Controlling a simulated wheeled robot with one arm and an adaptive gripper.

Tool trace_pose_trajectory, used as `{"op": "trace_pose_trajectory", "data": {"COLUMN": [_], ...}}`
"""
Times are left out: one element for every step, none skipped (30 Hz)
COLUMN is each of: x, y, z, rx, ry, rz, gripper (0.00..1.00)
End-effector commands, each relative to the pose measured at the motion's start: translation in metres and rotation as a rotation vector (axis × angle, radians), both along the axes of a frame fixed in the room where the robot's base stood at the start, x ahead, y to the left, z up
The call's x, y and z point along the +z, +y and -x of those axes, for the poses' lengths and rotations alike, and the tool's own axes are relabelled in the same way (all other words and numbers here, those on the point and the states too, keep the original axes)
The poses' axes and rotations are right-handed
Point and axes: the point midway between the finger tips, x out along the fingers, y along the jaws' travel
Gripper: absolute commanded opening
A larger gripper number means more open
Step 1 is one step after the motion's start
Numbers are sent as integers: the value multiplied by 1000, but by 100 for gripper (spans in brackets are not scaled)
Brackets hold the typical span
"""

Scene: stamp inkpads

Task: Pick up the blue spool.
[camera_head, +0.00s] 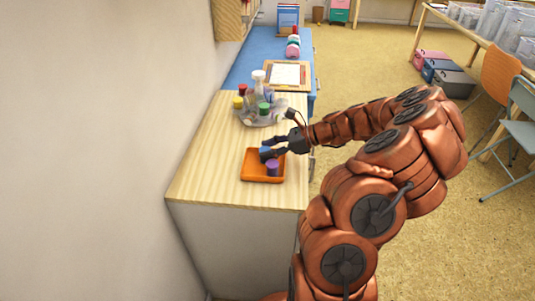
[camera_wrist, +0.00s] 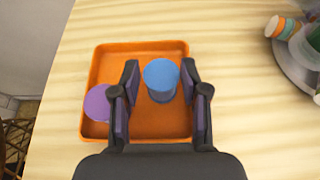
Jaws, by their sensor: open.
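The blue spool (camera_wrist: 161,78) stands upright in the orange tray (camera_wrist: 112,50) in the wrist view. My gripper (camera_wrist: 160,82) is open, with one dark finger on each side of the blue spool. The right finger is very close to it, and I cannot tell whether they touch. The purple spool (camera_wrist: 97,103) stands left of the left finger, partly hidden by it. In the head view, the blue spool (camera_head: 265,149) is mostly hidden by my gripper (camera_head: 268,153), and the purple spool (camera_head: 272,169) stands in the near part of the tray.
A round grey tray (camera_head: 246,118) with several coloured spools and bottles stands behind the orange tray. A clipboard (camera_head: 286,75) lies farther back on the blue surface. The wooden counter (camera_head: 215,180) is clear left of the orange tray. A wall runs along the left.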

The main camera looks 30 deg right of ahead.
Motion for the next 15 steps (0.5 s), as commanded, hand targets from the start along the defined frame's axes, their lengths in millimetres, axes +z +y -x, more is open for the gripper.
{"op": "trace_pose_trajectory", "data": {"x": [-1, -1, -1, -1, -1, -1, -1, -1, -1, -1, -1, -1, -1, -1, -1], "y": [1, 1, 1, 1, 1, 1, 1, 1, 1, 1, 1, 1, 1, 1, 1], "z": [-1, -1, -1, -1, -1, -1, -1, -1, -1, -1, -1, -1, -1, -1, -1], "rx": [0, -1, -1, 0, 0, 0, -1, 0, -1, -1, 0, -1, -1, -1, -1], "ry": [0, 0, 0, -1, -1, -1, 0, -1, 0, 0, -1, 0, 0, 0, 0], "rz": [0, 0, 0, 1, 1, 1, 0, 1, 0, 0, 1, 0, 0, 0, 0], "gripper": [45, 45, 45, 45, 45, 45, 43, 40, 35, 32, 29, 25, 22, 19, 15]}}
